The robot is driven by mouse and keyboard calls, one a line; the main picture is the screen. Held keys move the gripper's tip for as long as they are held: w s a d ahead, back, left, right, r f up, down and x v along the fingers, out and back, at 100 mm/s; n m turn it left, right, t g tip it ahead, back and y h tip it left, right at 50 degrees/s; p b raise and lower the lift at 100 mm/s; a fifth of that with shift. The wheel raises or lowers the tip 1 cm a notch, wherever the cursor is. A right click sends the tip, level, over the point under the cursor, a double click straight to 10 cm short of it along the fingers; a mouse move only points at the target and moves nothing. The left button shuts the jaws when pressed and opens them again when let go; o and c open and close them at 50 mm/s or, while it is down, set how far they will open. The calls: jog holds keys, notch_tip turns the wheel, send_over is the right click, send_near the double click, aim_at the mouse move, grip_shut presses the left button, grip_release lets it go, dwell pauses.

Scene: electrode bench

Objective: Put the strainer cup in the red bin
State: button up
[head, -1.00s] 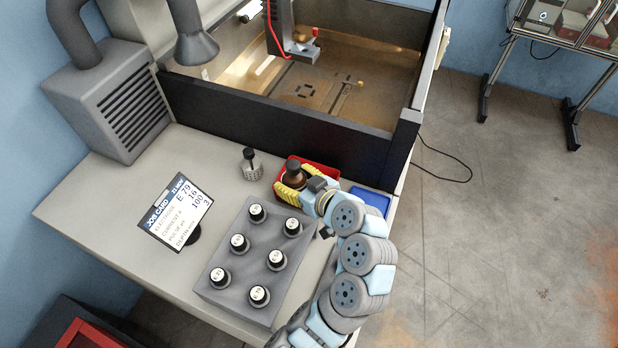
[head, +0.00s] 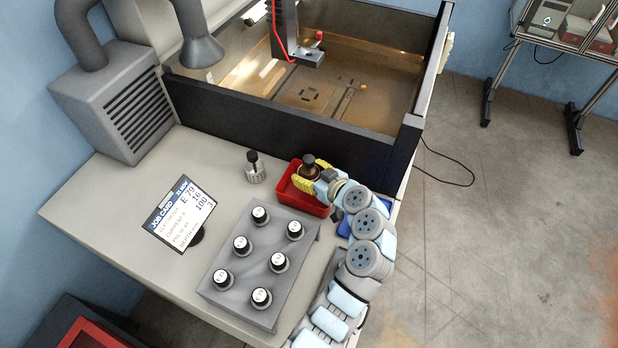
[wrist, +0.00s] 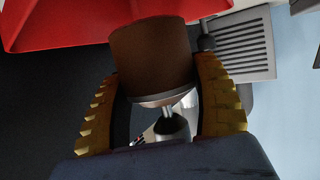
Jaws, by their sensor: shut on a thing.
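A grey perforated cup-like piece with a black top (head: 256,170), which looks like the strainer cup, stands upright on the bench left of the red bin (head: 312,206). My gripper (head: 308,173) is shut on a brown cylindrical piece with a dark top (head: 309,162), over the bin. In the wrist view the held brown piece (wrist: 152,55) sits between my yellow fingers, with a metal stem and black knob on one end. The red bin's edge (wrist: 60,22) shows past its other end. Whether the held piece touches the bin cannot be told.
A grey rack (head: 240,285) with several black-topped pieces stands in front. A job card (head: 175,215) stands left. A blue tray (head: 343,229) is partly hidden by my arm. A dark-walled machine tank (head: 280,138) lies behind the bin.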

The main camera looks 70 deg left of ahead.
aim_at(309, 179)
jog(key=shift+w+a+f, duration=0.1)
jog(key=shift+a+f, duration=0.05)
jog(key=shift+f, duration=0.45)
jog(key=shift+w+a+f, duration=0.1)
jog(key=shift+f, duration=0.5)
jog(key=shift+f+p, duration=0.35)
jog(key=shift+f, duration=0.3)
jog(key=shift+f+b, duration=0.65)
jog(key=shift+b, duration=0.45)
jog(key=o, duration=1.3)
jog(key=shift+c, duration=0.2)
jog(key=shift+r, duration=0.15)
